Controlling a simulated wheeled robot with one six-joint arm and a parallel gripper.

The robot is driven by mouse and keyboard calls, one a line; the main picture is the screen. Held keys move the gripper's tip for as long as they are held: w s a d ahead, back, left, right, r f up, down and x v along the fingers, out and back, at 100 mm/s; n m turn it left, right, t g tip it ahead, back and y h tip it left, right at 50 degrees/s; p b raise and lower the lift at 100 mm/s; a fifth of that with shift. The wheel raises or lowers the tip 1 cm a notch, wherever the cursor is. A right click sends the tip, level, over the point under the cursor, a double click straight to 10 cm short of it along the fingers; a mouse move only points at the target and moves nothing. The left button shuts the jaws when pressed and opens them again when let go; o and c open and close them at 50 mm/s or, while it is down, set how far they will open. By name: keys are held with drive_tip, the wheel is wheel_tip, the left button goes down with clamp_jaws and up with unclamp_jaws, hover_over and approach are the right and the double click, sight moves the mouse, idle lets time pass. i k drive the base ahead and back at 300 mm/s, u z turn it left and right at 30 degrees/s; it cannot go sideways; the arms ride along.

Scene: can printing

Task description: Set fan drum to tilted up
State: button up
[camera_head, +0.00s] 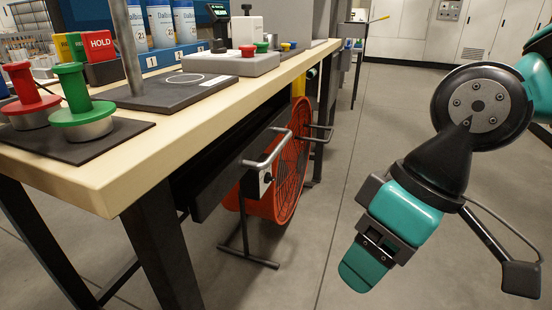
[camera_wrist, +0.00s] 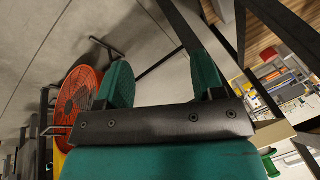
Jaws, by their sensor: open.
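The fan drum (camera_head: 291,178) is an orange-red round drum with a grille, on a dark floor stand (camera_head: 246,230) beside the workbench. Its grille faces right, towards the aisle, and looks close to vertical. A grey bar handle (camera_head: 268,150) and a small box with a dark knob (camera_head: 264,181) are at its near side. My gripper (camera_head: 364,268) is out in the aisle, right of the drum and apart from it. In the wrist view, the drum (camera_wrist: 76,98) is left of my gripper (camera_wrist: 160,78), partly hidden by the left finger. The fingers are spread and empty.
The wooden workbench (camera_head: 140,160) stands left, with dark legs and a drawer near the drum. Red and green spools (camera_head: 82,100), a plate with a post and a button box (camera_head: 212,65) are on it. The grey floor (camera_head: 345,220) between drum and gripper is clear.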

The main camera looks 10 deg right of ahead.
sight(278, 205)
drive_tip(key=z, duration=0.55)
drive_tip(key=i, duration=0.55)
drive_tip(key=z, duration=0.95)
drive_tip(key=i, duration=0.7)
drive_tip(key=u, duration=0.55)
drive_tip(key=i, duration=0.65)
drive_tip(key=u, duration=0.6)
